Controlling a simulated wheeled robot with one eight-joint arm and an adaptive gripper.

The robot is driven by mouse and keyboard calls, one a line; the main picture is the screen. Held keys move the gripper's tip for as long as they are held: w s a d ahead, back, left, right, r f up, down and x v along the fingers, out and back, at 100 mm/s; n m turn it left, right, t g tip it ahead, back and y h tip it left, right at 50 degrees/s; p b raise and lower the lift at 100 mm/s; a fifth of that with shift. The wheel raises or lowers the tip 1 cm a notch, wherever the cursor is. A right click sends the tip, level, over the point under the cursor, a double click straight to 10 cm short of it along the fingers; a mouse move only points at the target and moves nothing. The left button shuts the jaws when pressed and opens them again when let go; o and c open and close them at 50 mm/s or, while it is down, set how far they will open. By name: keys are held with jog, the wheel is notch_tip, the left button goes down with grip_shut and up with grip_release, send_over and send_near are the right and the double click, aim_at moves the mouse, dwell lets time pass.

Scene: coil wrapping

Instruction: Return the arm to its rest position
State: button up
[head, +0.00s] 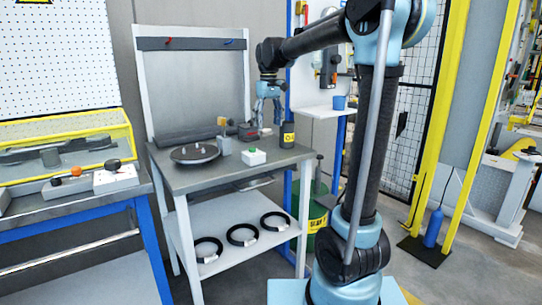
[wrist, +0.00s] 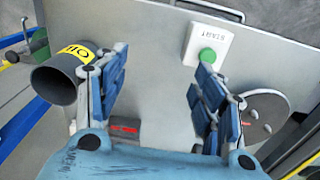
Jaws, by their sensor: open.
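My arm reaches from its base at the right over the grey workbench (head: 223,178). My gripper (head: 268,120) hangs fingers down above the bench's back right part. In the wrist view my gripper (wrist: 160,70) has its two blue fingers spread, with nothing between them but the bench top. A dark canister with a yellow label (head: 287,135) stands on the bench below and right of my gripper; in the wrist view the canister (wrist: 57,82) is beside the left finger. A white START box with a green button (head: 253,157) sits near the front; it also shows beyond the fingers (wrist: 207,45).
A dark round turntable (head: 195,154) is on the bench's left. Several black coils (head: 243,235) lie on the lower shelf (head: 190,225). A yellow-framed machine (head: 65,150) stands left. A white side shelf (head: 322,108) with a blue cup (head: 339,102) is behind my arm.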

jog(key=s+d+f+m+t, duration=0.1)
jog(key=s+d+f+m, duration=0.1)
jog(key=s+d+f, duration=0.5)
jog(key=s+d+f+m, duration=0.1)
jog(key=s+d+f, duration=0.3)
jog(key=s, duration=0.5)
jog(key=s+d+f+m+t, duration=0.1)
jog(key=s+d+f+m, duration=0.1)
jog(key=s+d+f, duration=0.5)
jog(key=s+d+f+m, duration=0.1)
jog(key=s+f, duration=0.6)
jog(key=s, duration=0.1)
jog(key=shift+d, duration=0.3)
